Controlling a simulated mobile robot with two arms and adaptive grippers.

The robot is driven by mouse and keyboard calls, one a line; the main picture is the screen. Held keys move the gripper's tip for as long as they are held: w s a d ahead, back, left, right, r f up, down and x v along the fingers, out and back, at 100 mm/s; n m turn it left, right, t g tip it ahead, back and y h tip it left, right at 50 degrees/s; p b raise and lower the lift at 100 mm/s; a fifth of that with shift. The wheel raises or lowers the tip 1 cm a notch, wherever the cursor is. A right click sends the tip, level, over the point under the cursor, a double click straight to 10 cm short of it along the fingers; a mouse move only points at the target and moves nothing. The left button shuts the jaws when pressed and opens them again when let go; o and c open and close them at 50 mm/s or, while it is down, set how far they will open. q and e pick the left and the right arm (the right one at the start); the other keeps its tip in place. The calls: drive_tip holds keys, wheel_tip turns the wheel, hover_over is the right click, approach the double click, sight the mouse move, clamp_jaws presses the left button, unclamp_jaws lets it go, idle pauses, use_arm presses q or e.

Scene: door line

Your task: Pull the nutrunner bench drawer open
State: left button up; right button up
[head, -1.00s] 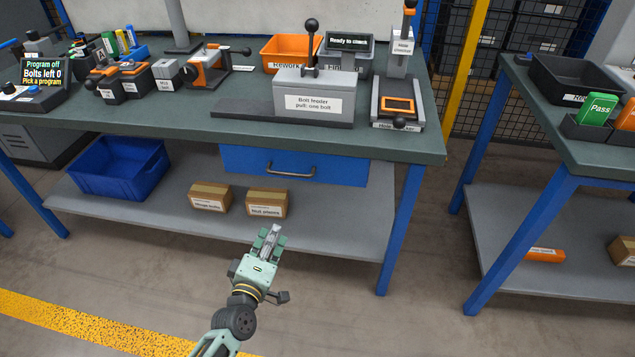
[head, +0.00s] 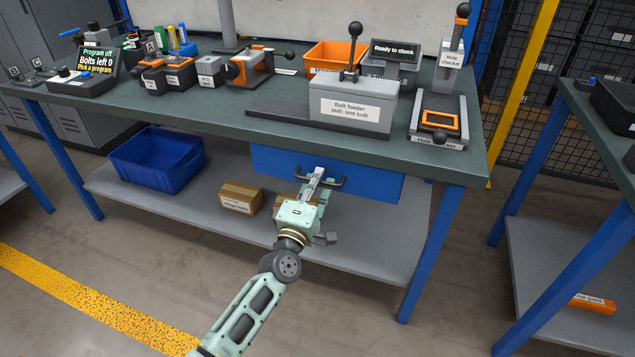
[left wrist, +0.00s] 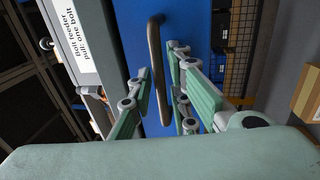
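The nutrunner bench drawer (head: 375,184) has a blue front under the bench top and looks shut. Its dark bar handle (head: 341,183) is partly covered by my left gripper (head: 316,180) in the head view. In the left wrist view the handle (left wrist: 154,50) runs in front of the blue drawer front (left wrist: 190,18), between the two green-padded fingers of my left gripper (left wrist: 160,68). Gaps show on both sides of the handle, so the fingers are open around it. My right gripper is in neither view.
The green bench top (head: 215,115) carries the bolt feeder (head: 350,108) above the drawer and the hole checker (head: 438,120) at its right. On the lower shelf (head: 365,248) are a blue bin (head: 158,162) and a cardboard box (head: 240,198). Blue bench legs (head: 430,255) stand at the sides.

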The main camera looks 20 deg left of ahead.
use_arm(q)
drive_tip(key=shift+c, duration=0.5)
clamp_jaws()
